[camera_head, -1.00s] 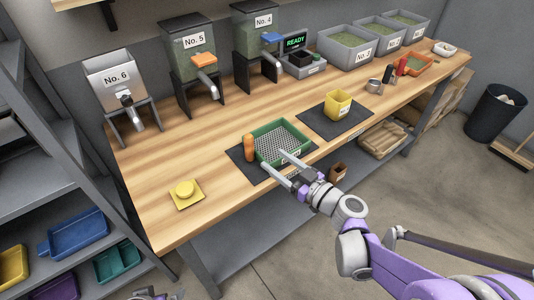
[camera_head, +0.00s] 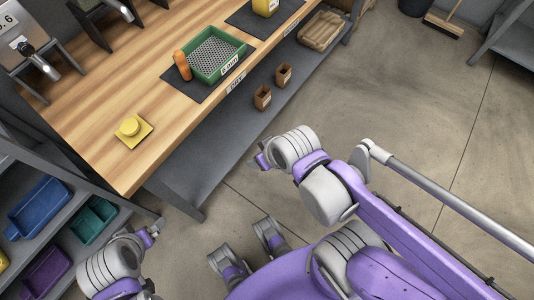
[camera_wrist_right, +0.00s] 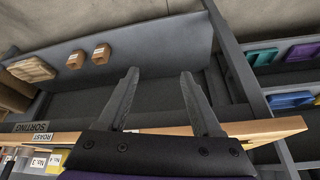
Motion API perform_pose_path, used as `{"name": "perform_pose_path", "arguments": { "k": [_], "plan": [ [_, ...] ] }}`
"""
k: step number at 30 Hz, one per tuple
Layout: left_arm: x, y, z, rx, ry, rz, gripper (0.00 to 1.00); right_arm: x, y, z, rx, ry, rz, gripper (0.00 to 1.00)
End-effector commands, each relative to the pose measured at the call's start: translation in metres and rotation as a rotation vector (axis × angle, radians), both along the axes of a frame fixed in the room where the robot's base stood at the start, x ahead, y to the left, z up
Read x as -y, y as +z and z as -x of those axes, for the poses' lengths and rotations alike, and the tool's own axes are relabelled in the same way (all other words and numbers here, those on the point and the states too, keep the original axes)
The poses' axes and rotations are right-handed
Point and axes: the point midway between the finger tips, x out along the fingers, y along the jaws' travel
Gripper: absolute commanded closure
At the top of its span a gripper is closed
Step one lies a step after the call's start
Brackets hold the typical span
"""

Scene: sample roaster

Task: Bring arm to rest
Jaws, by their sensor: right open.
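My right arm is drawn back over the floor in front of the bench, with its wrist (camera_head: 290,150) clear of the bench edge in the head view. In the right wrist view my right gripper (camera_wrist_right: 160,74) is open, with two dark fingers apart and nothing between them. My left gripper (camera_head: 150,234) is low at the left in the head view, near the shelf rack; its jaws are too small and turned to read. The green mesh tray (camera_head: 214,55) sits on a dark mat on the wooden bench (camera_head: 85,110), apart from both grippers.
Small brown boxes (camera_head: 263,98) stand on the lower shelf. A rack with coloured bins (camera_head: 40,208) is at the left. The floor at the right is largely clear.

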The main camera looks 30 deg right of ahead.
Motion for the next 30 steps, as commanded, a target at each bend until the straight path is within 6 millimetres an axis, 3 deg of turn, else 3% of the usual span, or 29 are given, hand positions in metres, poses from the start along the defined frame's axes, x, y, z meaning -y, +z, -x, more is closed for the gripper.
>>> {"name": "perform_pose_path", "arguments": {
  "k": [4,14,17,25,30],
  "plan": [
    [0.0,0.0,0.0,0.0,0.0,0.0,0.0,0.01,0.0,0.007,-0.008,-0.045,0.043,0.34],
    [0.0,0.004,0.0,0.001,0.0,0.0,0.0,0.011,0.004,0.007,-0.007,-0.049,0.045,0.34],
    [0.0,0.018,-0.002,0.005,0.0,0.0,0.0,0.011,0.018,0.005,-0.002,-0.049,0.043,0.34],
    [0.0,0.09,-0.016,0.034,0.0,0.0,0.0,0.011,0.09,-0.009,0.027,-0.049,0.042,0.34],
    [0.0,0.09,-0.016,0.034,0.0,0.0,0.0,0.011,0.09,-0.009,0.027,-0.049,0.042,0.34]
  ]
}}
